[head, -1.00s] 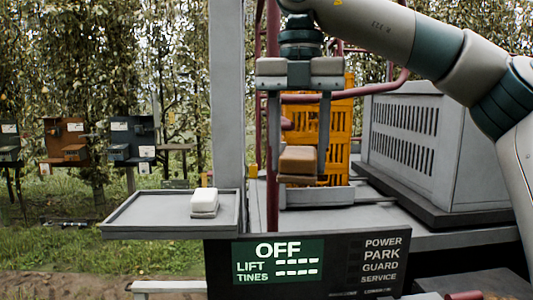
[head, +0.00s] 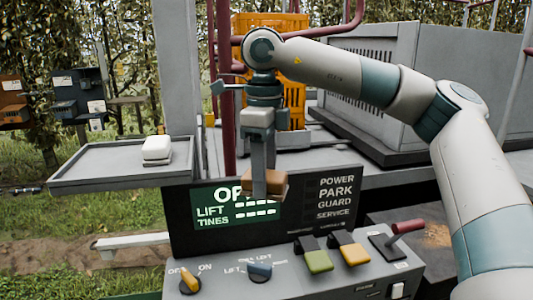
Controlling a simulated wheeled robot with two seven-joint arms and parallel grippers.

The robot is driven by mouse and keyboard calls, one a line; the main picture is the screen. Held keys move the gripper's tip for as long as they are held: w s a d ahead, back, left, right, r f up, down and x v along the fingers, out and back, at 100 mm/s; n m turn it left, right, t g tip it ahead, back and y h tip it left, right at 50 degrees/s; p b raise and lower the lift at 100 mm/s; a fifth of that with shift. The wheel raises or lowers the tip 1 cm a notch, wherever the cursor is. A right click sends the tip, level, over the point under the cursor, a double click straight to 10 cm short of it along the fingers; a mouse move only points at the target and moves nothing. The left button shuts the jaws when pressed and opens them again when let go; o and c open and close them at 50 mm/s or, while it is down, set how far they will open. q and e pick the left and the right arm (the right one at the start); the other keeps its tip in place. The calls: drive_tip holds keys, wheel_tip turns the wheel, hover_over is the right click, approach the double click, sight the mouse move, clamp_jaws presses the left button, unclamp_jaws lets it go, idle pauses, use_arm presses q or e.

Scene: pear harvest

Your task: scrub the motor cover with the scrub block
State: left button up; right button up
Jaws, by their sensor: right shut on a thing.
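My right gripper (head: 258,190) is shut on a brown block with a darker underside (head: 272,181), which looks like the scrub block. It holds the block in the air in front of the dark display panel, hiding part of its text. A large grey box with slotted vents (head: 445,45), probably the motor cover, stands on the deck at the back right. My right arm hides part of it. The block is well apart from the box. My left gripper is not in view.
A grey tray (head: 92,166) at the left holds a white block (head: 157,148). The display panel (head: 333,222) reads OFF. Below it is a console with knobs (head: 260,270) and levers. An orange crate (head: 293,98) and a grey post (head: 178,70) stand behind the gripper.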

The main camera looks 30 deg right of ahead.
drive_tip(key=s+a+f+n+b, duration=0.1)
drive_tip(key=a+f+n, duration=0.2)
drive_tip(key=f+n, duration=0.6)
drive_tip(key=s+a+f+n+b, duration=0.2)
drive_tip(key=a+f+n, duration=0.1)
drive_tip(key=f+n, duration=0.5)
drive_tip(key=s+a+f+n+b, duration=0.1)
drive_tip(key=a+f+n, duration=0.2)
drive_tip(key=f+n, duration=0.6)
drive_tip(key=shift+s+f+n+b, duration=0.15)
drive_tip(key=shift+f+n+b, duration=0.2)
drive_tip(key=shift+n, duration=0.35)
drive_tip(key=shift+d, duration=0.15)
